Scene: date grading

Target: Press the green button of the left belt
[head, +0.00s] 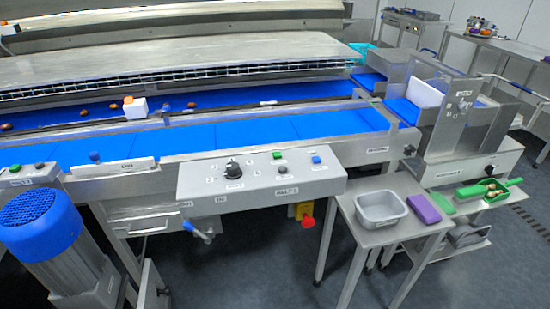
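At the left edge, a small grey control box (27,177) sits on the front rail of the belt line. It carries a green button (14,168) and a dark button (39,166). A larger grey panel (255,187) at the middle front has a black rotary knob (233,169), another green button (277,155), a dark button (282,170) and a blue button (316,160). The labels are too small to read surely. The blue belt (240,134) runs behind both. Neither of my grippers is in view.
A blue-capped motor (40,226) stands in front of the left control box. A red knob (307,221) and a lever (197,231) hang below the panel. A side table at right holds a grey tub (381,223) and purple block (423,208). Floor between is clear.

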